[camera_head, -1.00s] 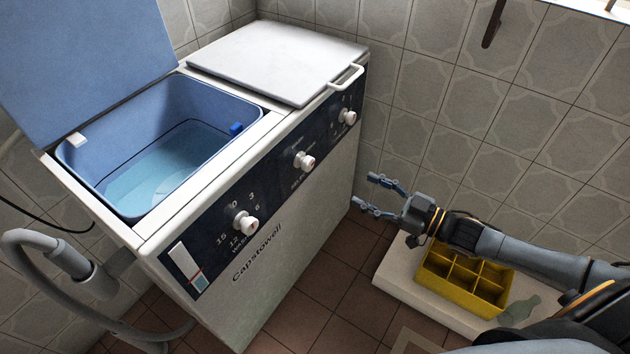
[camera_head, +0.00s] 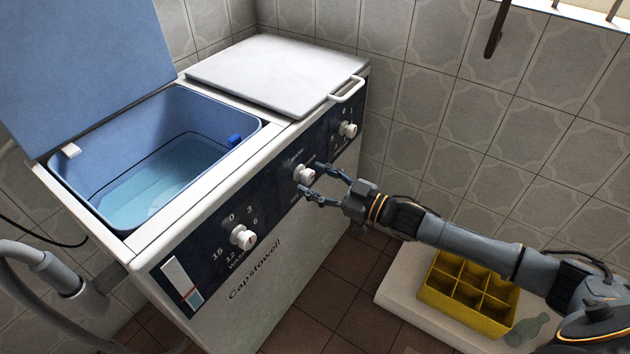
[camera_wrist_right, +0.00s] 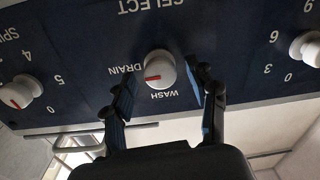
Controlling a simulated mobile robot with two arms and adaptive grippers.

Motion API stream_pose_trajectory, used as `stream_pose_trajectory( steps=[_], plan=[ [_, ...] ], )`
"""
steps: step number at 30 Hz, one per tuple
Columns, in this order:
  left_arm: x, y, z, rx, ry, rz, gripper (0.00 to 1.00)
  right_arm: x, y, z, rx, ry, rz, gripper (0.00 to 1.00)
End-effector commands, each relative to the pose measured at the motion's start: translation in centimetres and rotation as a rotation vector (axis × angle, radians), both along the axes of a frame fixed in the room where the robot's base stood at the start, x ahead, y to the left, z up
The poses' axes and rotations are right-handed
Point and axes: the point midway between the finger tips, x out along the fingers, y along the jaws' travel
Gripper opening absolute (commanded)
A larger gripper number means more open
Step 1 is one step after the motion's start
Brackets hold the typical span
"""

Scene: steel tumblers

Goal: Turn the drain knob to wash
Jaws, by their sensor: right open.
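The drain knob (camera_head: 304,173) is the middle white knob on the washer's dark front panel. It also shows in the right wrist view (camera_wrist_right: 158,66), between the words DRAIN and WASH, which appear upside down. Its red mark points to the DRAIN side. My right gripper (camera_head: 312,179) is open in front of the knob, with its two fingers on either side of it. In the right wrist view the fingers (camera_wrist_right: 163,84) flank the knob; I cannot tell whether either touches it. My left gripper is not in view.
The washer (camera_head: 290,275) has an open tub with water and a closed white lid (camera_head: 278,72). Other knobs sit at left (camera_head: 243,237) and right (camera_head: 348,129) on the panel. A yellow crate (camera_head: 470,325) stands on a pale slab at lower right.

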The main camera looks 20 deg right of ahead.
Motion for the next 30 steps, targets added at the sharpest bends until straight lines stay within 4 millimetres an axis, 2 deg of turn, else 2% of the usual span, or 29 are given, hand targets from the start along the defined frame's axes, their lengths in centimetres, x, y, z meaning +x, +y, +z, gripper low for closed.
stream_pose_trajectory(
  steps=[11,19,27,30],
  plan=[
    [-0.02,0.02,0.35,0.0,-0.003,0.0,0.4,0.43,0.36,0.02,-0.001,-0.001,0.0,0.58],
    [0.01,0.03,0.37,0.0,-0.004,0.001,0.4,0.41,0.35,0.02,-0.001,-0.001,0.0,0.03],
    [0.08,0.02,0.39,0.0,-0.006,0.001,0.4,0.39,0.36,0.07,-0.02,-0.015,0.0,0.03],
    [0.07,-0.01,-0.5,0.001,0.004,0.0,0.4,0.38,0.38,0.09,-0.046,-0.035,0.001,0.03]
  ],
)
